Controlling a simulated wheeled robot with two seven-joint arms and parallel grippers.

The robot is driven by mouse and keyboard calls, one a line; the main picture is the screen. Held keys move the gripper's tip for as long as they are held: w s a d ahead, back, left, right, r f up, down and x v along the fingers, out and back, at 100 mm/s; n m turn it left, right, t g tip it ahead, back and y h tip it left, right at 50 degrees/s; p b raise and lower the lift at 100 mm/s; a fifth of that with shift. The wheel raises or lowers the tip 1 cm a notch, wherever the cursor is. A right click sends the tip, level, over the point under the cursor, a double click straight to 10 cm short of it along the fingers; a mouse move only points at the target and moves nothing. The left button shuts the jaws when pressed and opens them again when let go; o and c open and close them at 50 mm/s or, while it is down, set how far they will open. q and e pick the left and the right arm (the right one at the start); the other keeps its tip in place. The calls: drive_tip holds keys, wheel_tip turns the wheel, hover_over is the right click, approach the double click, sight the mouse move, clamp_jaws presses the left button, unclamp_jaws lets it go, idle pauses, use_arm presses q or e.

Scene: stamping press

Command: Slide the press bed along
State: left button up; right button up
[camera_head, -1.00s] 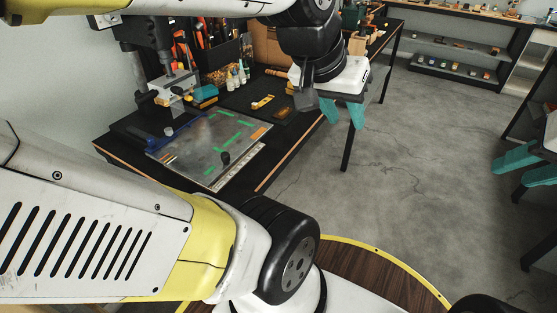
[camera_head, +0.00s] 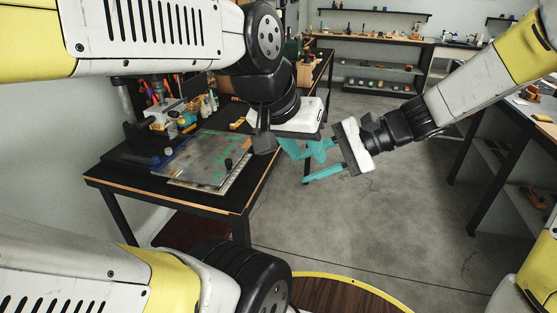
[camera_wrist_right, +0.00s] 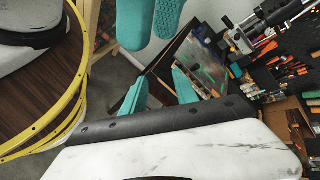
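The press (camera_head: 150,118) stands at the back left of the black workbench. A flat grey plate with green marks (camera_head: 208,160), which looks like its bed, lies in front of it. A blue part sits at the plate's left edge. The plate also shows in the right wrist view (camera_wrist_right: 205,68). My left gripper (camera_head: 303,156) hangs to the right of the bench, its teal fingers apart and empty. My right gripper (camera_head: 312,168) comes in from the right, its teal fingers apart and empty. The two sets of fingers overlap in the head view; neither appears to touch the plate.
The workbench (camera_head: 215,197) has an orange front edge, with bottles and tools behind the plate. Shelves (camera_head: 375,72) stand along the back and another bench (camera_head: 530,125) at the right. The grey floor (camera_head: 400,220) between them is clear. My two grippers are close together.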

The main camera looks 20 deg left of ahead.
drive_tip(key=w+a+f+m+y, duration=0.3)
drive_tip(key=a+f+m+y, duration=0.15)
drive_tip(key=a, duration=0.45)
drive_tip(key=m+t+y, duration=0.3)
drive_tip(key=m, duration=0.6)
approach(231, 164)
drive_tip(key=a, duration=0.1)
drive_tip(key=shift+h, duration=0.25)
drive_tip(key=a, duration=0.8)
drive_tip(key=shift+w+a+r, duration=0.1)
drive_tip(key=shift+r, duration=0.15)
drive_tip(key=shift+w, duration=0.1)
drive_tip(key=c, duration=0.6)
clamp_jaws()
